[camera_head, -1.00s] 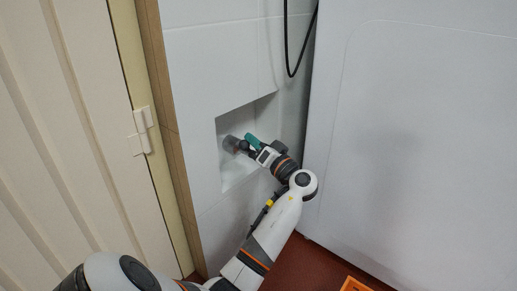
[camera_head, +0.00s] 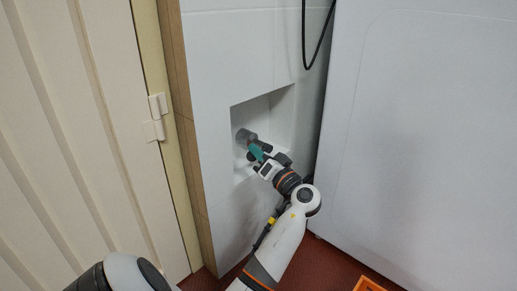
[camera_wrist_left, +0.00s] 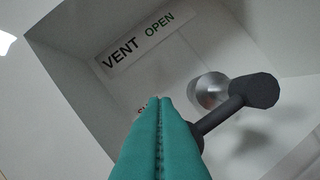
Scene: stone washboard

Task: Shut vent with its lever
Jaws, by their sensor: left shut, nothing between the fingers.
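The vent lever (camera_wrist_left: 222,112) is a dark grey bar with a thick round end (camera_wrist_left: 258,90). A shiny metal hub (camera_wrist_left: 206,90) shows beside it in the left wrist view. In the head view the grey hub (camera_head: 243,136) sits in a white wall recess. A label (camera_wrist_left: 145,40) reads "VENT OPEN"; a second label is mostly hidden behind my fingers. My left gripper (camera_wrist_left: 164,100) has teal fingers pressed together and empty. It covers the lower end of the bar; I cannot tell if they touch. In the head view my left gripper (camera_head: 255,151) is just below right of the hub. My right gripper is not seen.
The recess (camera_head: 283,100) has close side walls and a bottom ledge around my gripper. A large white panel (camera_head: 420,130) stands to the right, a ribbed cream door (camera_head: 80,130) to the left. A black cable (camera_head: 304,40) hangs above, and an orange object (camera_head: 368,284) is on the floor.

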